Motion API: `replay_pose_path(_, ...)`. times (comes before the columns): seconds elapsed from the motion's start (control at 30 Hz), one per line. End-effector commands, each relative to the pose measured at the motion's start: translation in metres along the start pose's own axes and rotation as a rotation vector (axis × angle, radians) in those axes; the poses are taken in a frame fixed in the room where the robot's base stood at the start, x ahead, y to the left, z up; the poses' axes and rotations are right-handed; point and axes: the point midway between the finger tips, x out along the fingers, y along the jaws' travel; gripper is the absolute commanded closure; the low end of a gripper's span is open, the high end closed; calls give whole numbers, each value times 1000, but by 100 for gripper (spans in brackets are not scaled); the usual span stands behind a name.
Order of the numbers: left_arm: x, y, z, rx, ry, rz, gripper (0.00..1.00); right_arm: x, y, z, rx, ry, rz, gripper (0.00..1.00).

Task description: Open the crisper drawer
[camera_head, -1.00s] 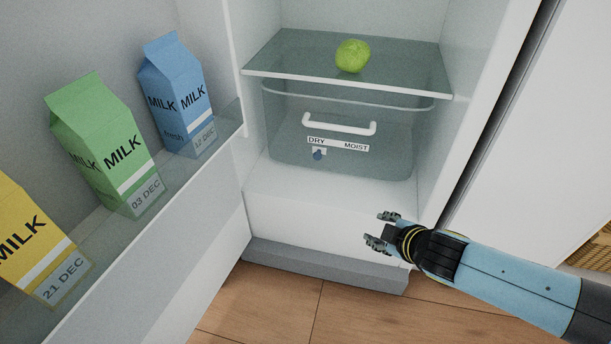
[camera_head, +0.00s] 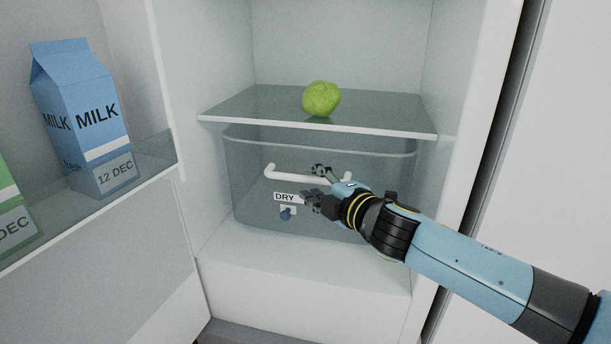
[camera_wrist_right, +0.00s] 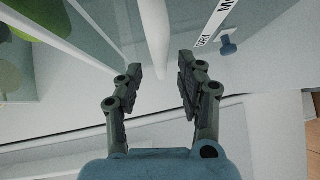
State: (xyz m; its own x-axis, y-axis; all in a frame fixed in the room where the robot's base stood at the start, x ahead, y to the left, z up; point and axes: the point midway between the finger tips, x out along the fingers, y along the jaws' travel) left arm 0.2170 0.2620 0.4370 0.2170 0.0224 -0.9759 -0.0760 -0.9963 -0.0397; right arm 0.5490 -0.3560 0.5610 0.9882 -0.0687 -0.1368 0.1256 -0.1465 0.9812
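The crisper drawer (camera_head: 250,207) is a clear bin low in the fridge, under the glass shelf, and looks shut. Its white bar handle (camera_head: 284,174) crosses the front, its right part partly covered by my right gripper (camera_head: 313,183). That gripper is open, with one finger above the bar and one below. In the right wrist view the handle (camera_wrist_right: 155,40) runs down between the two spread fingers (camera_wrist_right: 160,80), with gaps on both sides. The DRY label (camera_head: 285,198) and blue slider knob (camera_head: 286,214) sit below the handle. My left gripper is out of view.
A green round vegetable (camera_head: 320,98) sits on the glass shelf (camera_head: 390,118) above the drawer. The open fridge door (camera_head: 110,285) at left holds a blue milk carton (camera_head: 85,120) and part of a green one (camera_head: 14,215). The fridge's right wall (camera_head: 460,130) stands beside my right arm.

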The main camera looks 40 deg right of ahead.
Motion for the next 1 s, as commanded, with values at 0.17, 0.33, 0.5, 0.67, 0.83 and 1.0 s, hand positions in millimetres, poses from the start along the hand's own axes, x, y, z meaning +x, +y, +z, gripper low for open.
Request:
replay_pose_path(0.17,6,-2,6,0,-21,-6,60,27,2,0,2,-1,1,62)
replay_pose_path(0.33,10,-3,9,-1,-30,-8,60,37,0,-1,2,1,0,62)
replay_pose_path(0.5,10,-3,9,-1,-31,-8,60,38,-1,0,2,1,-1,62)
replay_pose_path(0.67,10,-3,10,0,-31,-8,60,38,-1,0,2,0,-1,72)
replay_pose_path(0.83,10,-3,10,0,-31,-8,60,38,-1,0,2,0,-1,94)
replay_pose_path(1.0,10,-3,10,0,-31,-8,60,38,-1,0,2,1,-1,100)
